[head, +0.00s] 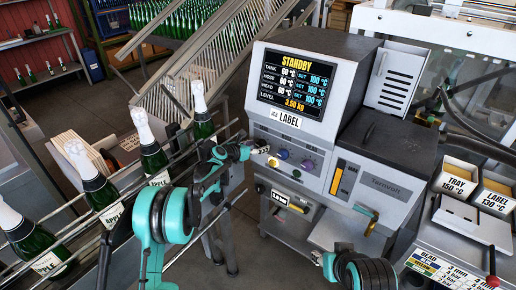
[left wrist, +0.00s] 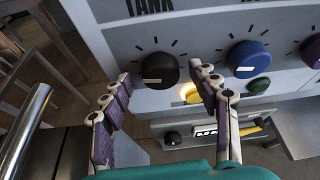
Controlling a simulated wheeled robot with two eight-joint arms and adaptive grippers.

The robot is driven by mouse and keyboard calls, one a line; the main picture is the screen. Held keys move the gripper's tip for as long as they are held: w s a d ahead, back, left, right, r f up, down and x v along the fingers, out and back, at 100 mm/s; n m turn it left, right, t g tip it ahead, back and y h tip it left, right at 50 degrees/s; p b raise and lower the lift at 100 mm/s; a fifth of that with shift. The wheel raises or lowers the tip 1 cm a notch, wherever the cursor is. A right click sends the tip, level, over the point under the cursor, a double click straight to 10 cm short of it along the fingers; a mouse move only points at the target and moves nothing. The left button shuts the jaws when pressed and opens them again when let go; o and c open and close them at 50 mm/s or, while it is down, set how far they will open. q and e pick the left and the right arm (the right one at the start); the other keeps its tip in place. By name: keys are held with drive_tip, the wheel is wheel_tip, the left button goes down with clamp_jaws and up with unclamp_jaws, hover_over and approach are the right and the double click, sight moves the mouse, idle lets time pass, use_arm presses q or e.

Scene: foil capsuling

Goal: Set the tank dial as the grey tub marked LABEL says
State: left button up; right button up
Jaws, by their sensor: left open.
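The tank dial is a black knob (left wrist: 160,70) with a pale pointer line, on the grey panel under the word TANK in the left wrist view. My left gripper (left wrist: 162,76) is open, with one finger at each side of the knob in the picture; I cannot tell whether they touch it. In the head view my left gripper (head: 256,148) is at the machine's front and hides the knob. The screen (head: 292,82) reads STANDBY, with TANK 60 °C and set 100 °C. The grey tub marked LABEL (head: 495,198) reads 130 °C, at the right.
A tub marked TRAY (head: 459,178) reads 150 °C. Bottles (head: 153,155) stand on the conveyor at left.

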use_arm(q)
drive_tip(key=shift+w+d+f, duration=0.2)
drive_tip(key=shift+w+d, duration=0.15)
drive_tip(key=shift+w, duration=0.05)
drive_tip(key=c, duration=1.2)
drive_tip(key=shift+o, duration=0.2)
drive_tip(key=shift+s, duration=0.1)
drive_tip(key=m+t+y, duration=0.1)
drive_tip(key=m, duration=0.1)
drive_tip(key=shift+d+m+y, duration=0.15)
drive_tip(key=shift+m+y, duration=0.15)
drive_tip(key=shift+s+m+t+y+b, duration=0.1)
drive_tip(key=shift+m+t+y+b, duration=0.5)
drive_tip(key=shift+m, duration=0.7)
